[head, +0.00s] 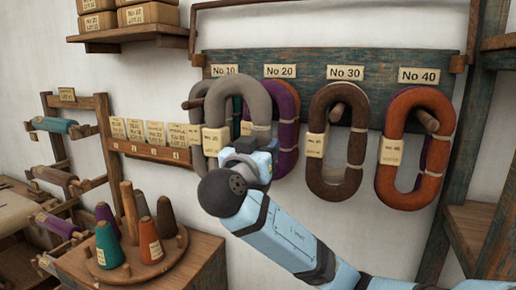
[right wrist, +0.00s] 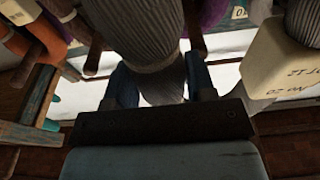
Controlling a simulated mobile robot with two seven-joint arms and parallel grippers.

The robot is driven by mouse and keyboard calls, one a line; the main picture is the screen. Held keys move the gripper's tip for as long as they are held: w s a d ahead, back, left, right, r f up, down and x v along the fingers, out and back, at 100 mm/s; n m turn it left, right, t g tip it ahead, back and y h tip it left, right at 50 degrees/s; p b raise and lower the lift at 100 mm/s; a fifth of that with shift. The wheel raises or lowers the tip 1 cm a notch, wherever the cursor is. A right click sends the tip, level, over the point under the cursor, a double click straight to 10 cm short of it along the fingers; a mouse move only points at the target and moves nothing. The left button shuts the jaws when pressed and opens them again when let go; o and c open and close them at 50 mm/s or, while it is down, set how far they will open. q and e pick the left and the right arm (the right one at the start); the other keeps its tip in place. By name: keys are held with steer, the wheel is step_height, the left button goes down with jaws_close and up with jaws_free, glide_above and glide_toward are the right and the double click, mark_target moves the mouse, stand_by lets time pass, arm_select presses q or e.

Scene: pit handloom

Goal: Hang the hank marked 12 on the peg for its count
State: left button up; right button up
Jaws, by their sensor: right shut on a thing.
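A grey hank (head: 262,105), an upright oval loop, is held in front of the peg board, before the No 10 and No 20 places. My right gripper (head: 250,158) is shut on its lower right part. The right wrist view shows the hank's grey strand (right wrist: 165,85) between the fingers. Its cream tag (head: 214,140) also shows there upside down (right wrist: 285,65), and seems to read No 20. A brown peg (head: 195,103) sticks out left of the hank under No 10. I cannot tell whether any peg is inside the loop. My left gripper is not in view.
The peg board (head: 310,62) bears labels No 10 to No 40. A purple and maroon hank (head: 287,145) is partly hidden behind the grey one. A brown hank (head: 322,110) and an orange hank (head: 398,110) hang right. A cone stand (head: 125,260) is below left.

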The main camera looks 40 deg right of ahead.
steer(key=shift+w+d+f, duration=0.1)
steer(key=shift+w+d, duration=0.15)
steer(key=shift+d, duration=0.25)
steer(key=shift+w+d, duration=0.25)
steer(key=shift+d, duration=0.2)
steer(key=shift+f+p+x, duration=0.15)
steer(key=shift+f+x, duration=0.2)
steer(key=shift+x, duration=1.3)
steer(key=shift+f+p+x, duration=0.15)
steer(key=shift+f+x, duration=0.2)
steer(key=shift+x, duration=1.25)
steer(key=shift+f+p+x, duration=0.15)
steer(key=shift+f+x, duration=0.2)
steer(key=shift+x, duration=1.3)
steer(key=shift+w+d+f+b, duration=0.15)
steer(key=shift+d+f+b, duration=0.1)
steer(key=shift+f+b, duration=0.2)
steer(key=shift+w+d+f+b, duration=0.25)
steer(key=shift+f+b, duration=0.4)
steer(key=shift+b, duration=0.5)
steer(key=shift+f, duration=0.1)
